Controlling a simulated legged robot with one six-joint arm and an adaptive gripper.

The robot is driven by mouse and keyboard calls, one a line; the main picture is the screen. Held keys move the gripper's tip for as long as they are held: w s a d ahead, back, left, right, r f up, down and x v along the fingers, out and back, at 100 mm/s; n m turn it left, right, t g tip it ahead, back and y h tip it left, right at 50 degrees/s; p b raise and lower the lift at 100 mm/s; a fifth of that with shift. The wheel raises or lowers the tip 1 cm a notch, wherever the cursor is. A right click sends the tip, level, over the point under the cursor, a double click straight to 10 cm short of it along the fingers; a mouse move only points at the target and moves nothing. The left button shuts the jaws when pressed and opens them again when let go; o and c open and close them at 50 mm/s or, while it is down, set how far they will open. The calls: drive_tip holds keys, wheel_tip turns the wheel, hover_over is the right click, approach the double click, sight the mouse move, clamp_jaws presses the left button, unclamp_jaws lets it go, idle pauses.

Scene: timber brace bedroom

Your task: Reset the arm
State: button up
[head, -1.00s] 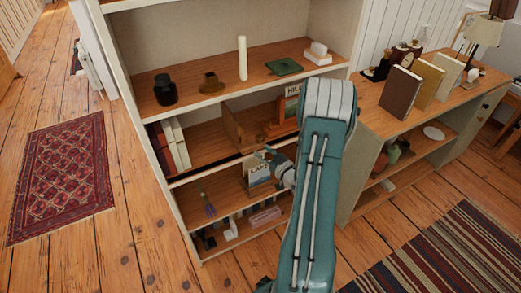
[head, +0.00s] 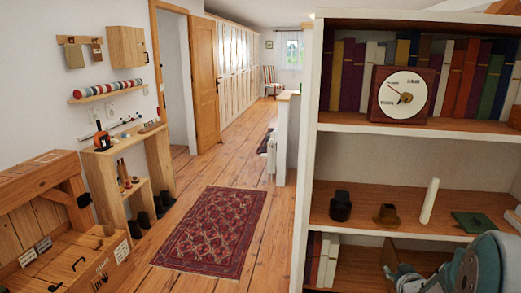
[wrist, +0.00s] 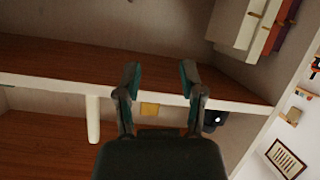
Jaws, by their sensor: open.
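My gripper (wrist: 160,85) is open in the wrist view, its two dark fingers spread apart with nothing between them. In the head view my teal and white arm is at the bottom right corner, in front of the bookcase's lower shelves. Only a small grey part by the arm shows there, and the fingertips cannot be made out.
The bookcase (head: 308,150) holds books, a red-framed clock (head: 403,94), a black jar (head: 340,206), a brass piece (head: 387,214), a white candle (head: 429,201) and a green item (head: 472,222). A red rug (head: 212,230) lies on open floor. A wooden bench (head: 60,255) stands at left.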

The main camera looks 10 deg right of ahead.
drive_tip(key=s+a+r+g, duration=0.2)
drive_tip(key=s+a+r, duration=0.25)
drive_tip(key=a, duration=0.25)
drive_tip(key=s+a+r+g, duration=0.2)
drive_tip(key=s+a+r, duration=0.1)
drive_tip(key=a+r, duration=0.3)
drive_tip(key=s+a+g+y, duration=0.3)
drive_tip(key=s+a, duration=1)
drive_tip(key=s, duration=0.3)
drive_tip(key=shift+a+r, duration=0.15)
drive_tip(key=shift+r, duration=0.2)
